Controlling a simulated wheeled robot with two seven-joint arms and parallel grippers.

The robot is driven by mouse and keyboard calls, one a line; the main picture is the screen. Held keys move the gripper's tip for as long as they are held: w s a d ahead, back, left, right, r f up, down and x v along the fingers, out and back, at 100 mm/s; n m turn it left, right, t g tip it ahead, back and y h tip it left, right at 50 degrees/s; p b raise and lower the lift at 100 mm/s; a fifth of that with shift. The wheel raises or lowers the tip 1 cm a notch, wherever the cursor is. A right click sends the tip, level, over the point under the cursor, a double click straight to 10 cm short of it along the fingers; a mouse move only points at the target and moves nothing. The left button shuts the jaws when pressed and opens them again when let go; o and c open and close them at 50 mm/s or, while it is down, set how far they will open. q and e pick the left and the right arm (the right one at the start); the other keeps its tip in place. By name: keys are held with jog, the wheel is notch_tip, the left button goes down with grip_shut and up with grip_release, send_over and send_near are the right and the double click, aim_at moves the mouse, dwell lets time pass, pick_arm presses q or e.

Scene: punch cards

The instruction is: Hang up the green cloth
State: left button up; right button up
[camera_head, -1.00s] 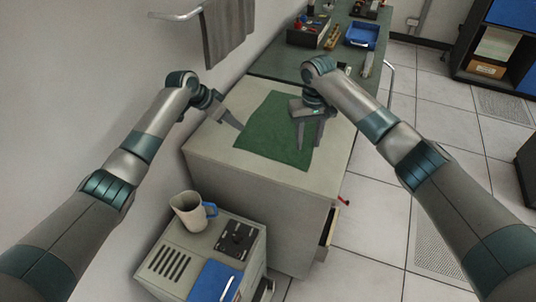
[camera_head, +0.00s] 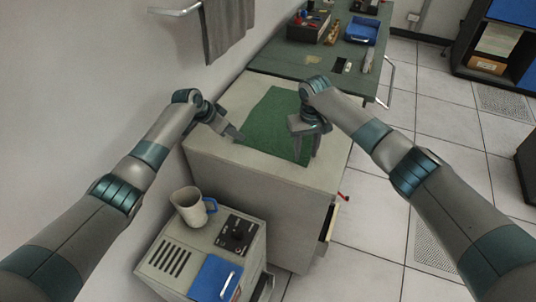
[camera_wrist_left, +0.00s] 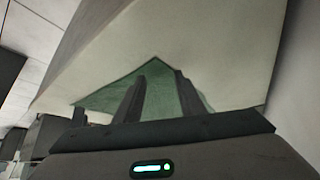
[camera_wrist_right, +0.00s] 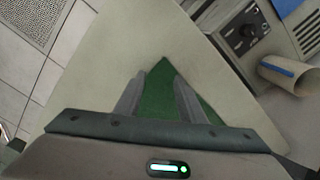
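The green cloth (camera_head: 271,118) lies flat on the pale cabinet top (camera_head: 222,150). My left gripper (camera_head: 236,136) is at the cloth's left near corner; in the left wrist view it is open (camera_wrist_left: 158,76), with green cloth (camera_wrist_left: 158,86) showing between and beside its fingers. My right gripper (camera_head: 308,158) is over the near right corner; in the right wrist view it is open (camera_wrist_right: 159,77), with a cloth corner (camera_wrist_right: 163,78) between its fingers. I cannot tell whether either gripper touches the cloth. A wall rail (camera_head: 177,11) shows at the upper left.
A grey cloth (camera_head: 228,28) hangs from the rail. A white mug (camera_head: 187,206) stands on a grey machine (camera_head: 170,244) in front of the cabinet. A green bench (camera_head: 322,62) behind holds a blue tray (camera_head: 362,31). The wall is close on the left.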

pick_arm(q)
jog(key=shift+f, duration=0.5)
pick_arm(e)
jog(key=shift+f, duration=0.45)
pick_arm(q)
jog(key=shift+f, duration=0.15)
pick_arm(e)
jog(key=shift+f, duration=0.15)
pick_arm(q)
jog(key=shift+s, duration=0.1)
pick_arm(e)
jog(key=shift+s, duration=0.1)
pick_arm(q)
grip_shut()
pick_arm(e)
jog(key=shift+d, duration=0.1)
grip_shut()
pick_arm(q)
jog(key=shift+a, duration=0.1)
jog(key=shift+r, duration=0.2)
